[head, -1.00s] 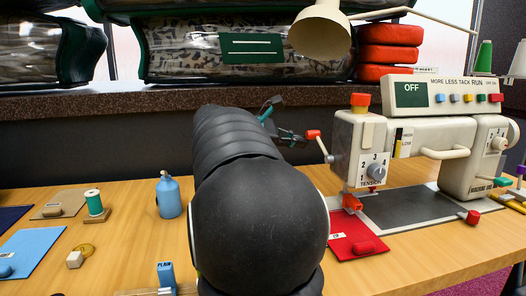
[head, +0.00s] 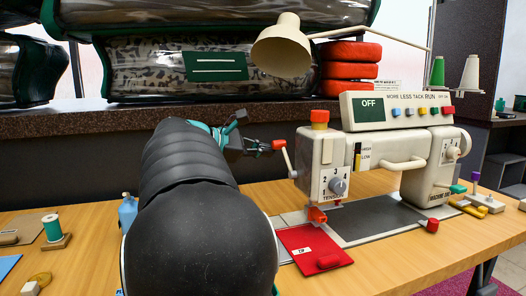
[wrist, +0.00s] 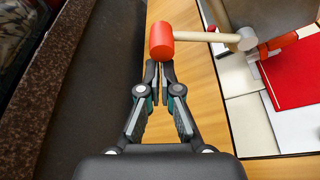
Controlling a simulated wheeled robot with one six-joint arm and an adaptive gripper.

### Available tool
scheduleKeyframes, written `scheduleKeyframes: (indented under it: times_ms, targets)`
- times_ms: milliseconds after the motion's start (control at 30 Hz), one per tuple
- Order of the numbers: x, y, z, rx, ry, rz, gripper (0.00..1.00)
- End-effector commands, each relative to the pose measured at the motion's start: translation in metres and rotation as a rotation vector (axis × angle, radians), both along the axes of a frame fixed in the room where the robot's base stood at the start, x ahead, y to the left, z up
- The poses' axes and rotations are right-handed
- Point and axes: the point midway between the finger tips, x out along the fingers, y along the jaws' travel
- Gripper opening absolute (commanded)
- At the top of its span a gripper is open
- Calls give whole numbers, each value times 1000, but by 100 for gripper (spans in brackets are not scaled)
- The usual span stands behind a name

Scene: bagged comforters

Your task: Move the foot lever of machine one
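Machine one (head: 380,160) is a cream sewing machine at the right of the table in the head view. A lever with a red knob (head: 279,144) sticks up and out from the left of its head; I take it for the foot lever, though no label shows on it. In the wrist view its red knob (wrist: 161,41) and pale rod (wrist: 205,37) lie just beyond my fingertips. My gripper (wrist: 160,72) has its fingertips almost together, with nothing seen between them. In the head view my gripper (head: 262,147) is beside the knob; contact cannot be told.
A red cloth (head: 312,248) lies in front of the machine head. A lamp (head: 283,48) hangs above, and bagged comforters (head: 160,75) sit on the ledge behind. A blue bottle (head: 127,212) and a green spool (head: 53,228) stand at the left.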

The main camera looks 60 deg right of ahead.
Motion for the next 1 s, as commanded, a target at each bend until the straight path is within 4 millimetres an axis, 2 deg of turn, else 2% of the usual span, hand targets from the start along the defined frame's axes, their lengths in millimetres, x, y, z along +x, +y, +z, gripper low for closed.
scheduleKeyframes:
  times_ms: [233,467,800,1000]
  targets:
    - [1,-2,-2,-4,1,-1,0]
    - [20,-15,-31,1,4,11,0]
    - [48,42,-13,0,0,8,0]
    - [59,63,-7,0,0,7,0]
